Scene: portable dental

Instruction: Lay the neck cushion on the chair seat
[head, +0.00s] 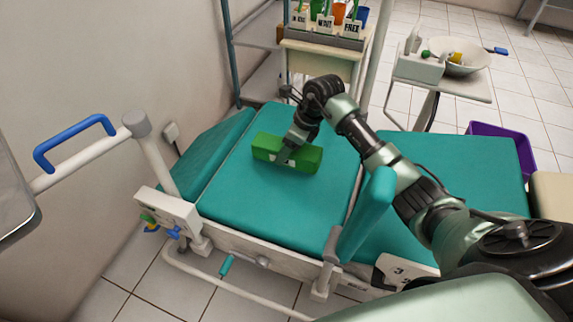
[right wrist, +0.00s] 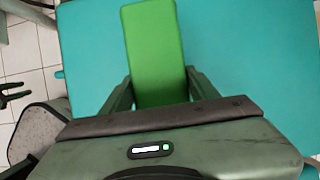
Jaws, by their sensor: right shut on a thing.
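The neck cushion (head: 300,158) is a green block in the head view, on or just above the teal chair seat (head: 245,205). I cannot tell whether it touches the seat. My right gripper (head: 286,157) is shut on the cushion from above. In the right wrist view the cushion (right wrist: 153,50) lies between the two dark fingers of my right gripper (right wrist: 158,88), with the teal seat (right wrist: 240,40) behind it. The fingers hide part of the cushion.
A teal armrest pad (head: 366,215) stands up at the seat's near right edge. A rack with labelled holders (head: 325,35) stands behind the chair. A side table holds a white bowl (head: 462,57). A purple bin (head: 508,150) is at the right. The seat around the cushion is clear.

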